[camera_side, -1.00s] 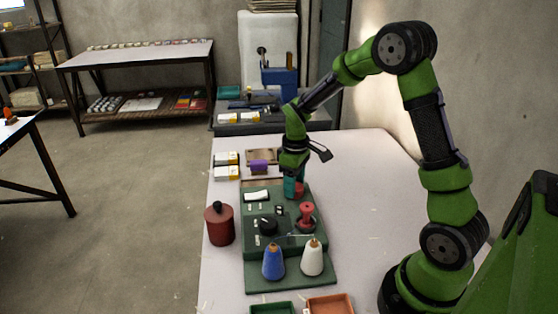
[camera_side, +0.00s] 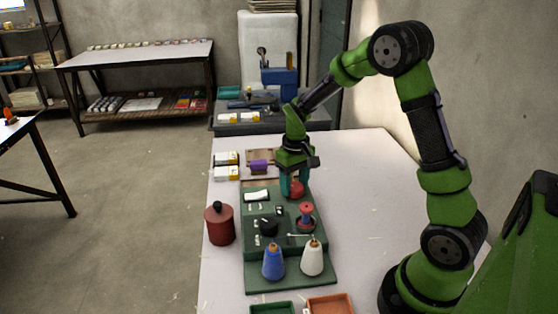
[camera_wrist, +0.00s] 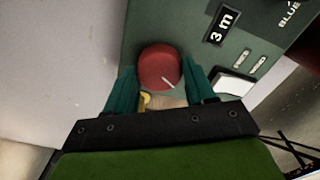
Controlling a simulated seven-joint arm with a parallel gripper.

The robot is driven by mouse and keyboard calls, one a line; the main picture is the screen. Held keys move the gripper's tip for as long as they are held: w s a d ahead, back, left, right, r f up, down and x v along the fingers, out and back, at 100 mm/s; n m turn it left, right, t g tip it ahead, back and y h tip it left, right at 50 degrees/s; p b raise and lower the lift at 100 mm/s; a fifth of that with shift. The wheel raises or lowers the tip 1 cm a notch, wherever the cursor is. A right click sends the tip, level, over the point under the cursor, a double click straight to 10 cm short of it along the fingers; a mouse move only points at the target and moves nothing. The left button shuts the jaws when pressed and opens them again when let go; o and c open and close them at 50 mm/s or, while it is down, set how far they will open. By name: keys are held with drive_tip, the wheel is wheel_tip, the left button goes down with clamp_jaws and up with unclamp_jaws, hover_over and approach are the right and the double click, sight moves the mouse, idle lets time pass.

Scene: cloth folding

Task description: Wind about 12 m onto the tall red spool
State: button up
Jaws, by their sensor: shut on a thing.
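My gripper (camera_side: 294,184) is over the far end of the green winding machine (camera_side: 255,249). In the wrist view its two teal fingers (camera_wrist: 160,88) are shut on the sides of a round red knob (camera_wrist: 159,66) with a white pointer line. A black display (camera_wrist: 222,26) beside the knob reads "3 m". In the side view a small red spool (camera_side: 306,207) stands on the machine in front of my gripper; its middle looks darker, but the thread on it is too small to make out. A blue cone (camera_side: 273,262) and a white cone (camera_side: 312,258) stand at the near end.
A dark red canister (camera_side: 219,224) with a black knob stands left of the machine. White boxes (camera_side: 227,173) and a wooden tray holding a purple thing (camera_side: 259,167) lie behind. A green tray (camera_side: 272,308) and an orange tray (camera_side: 330,304) are in front. The table's right side is clear.

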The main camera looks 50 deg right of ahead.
sight(295, 186)
drive_tip(key=shift+m, duration=2)
drive_tip(key=o, duration=1)
drive_tip(key=shift+o, duration=0.2)
wheel_tip(295, 186, up, 17)
